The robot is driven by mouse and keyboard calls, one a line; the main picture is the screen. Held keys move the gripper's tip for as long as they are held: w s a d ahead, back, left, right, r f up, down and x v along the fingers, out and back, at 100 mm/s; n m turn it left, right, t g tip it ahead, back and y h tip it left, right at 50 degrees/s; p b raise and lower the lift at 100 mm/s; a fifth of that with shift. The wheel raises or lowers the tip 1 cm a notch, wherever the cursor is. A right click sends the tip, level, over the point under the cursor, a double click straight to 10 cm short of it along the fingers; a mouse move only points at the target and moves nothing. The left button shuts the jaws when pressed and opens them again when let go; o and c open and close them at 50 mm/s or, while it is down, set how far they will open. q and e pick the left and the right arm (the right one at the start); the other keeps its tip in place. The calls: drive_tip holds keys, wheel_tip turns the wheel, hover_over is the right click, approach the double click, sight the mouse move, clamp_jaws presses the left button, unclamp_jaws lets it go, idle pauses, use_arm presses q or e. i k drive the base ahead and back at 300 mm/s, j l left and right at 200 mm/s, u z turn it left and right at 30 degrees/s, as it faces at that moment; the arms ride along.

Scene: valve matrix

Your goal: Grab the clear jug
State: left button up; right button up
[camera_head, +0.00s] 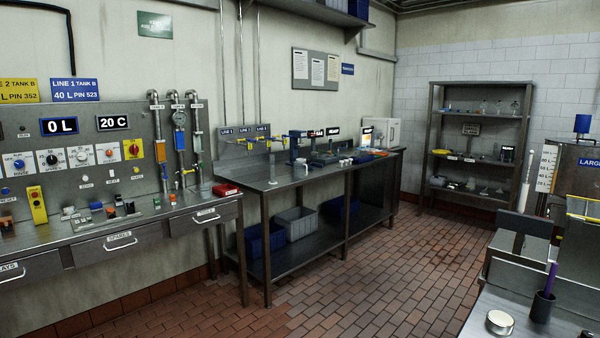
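I cannot pick out a clear jug for certain. A small, clear-looking vessel (205,190) stands on the left counter below the right-hand pipe, beside a red box; it is too small to tell if it is a jug. A tall, narrow clear cylinder (272,169) stands upright on the middle bench. Several small clear vessels (484,106) stand on an upper level of the shelf rack at the back. Neither of my grippers shows in the head view.
The left counter (150,222) has drawers and a control panel above. The middle bench (325,172) holds small equipment, with bins below. A shelf rack (431,130) stands at the back. Brick-tiled floor (385,260) is open between the bench and the metal worktop (470,318) at right.

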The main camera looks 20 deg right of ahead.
sight(300, 168)
drive_tip(key=i+l+z, duration=0.35)
drive_tip(key=i+z, duration=0.35)
drive_tip(key=i, duration=0.25)
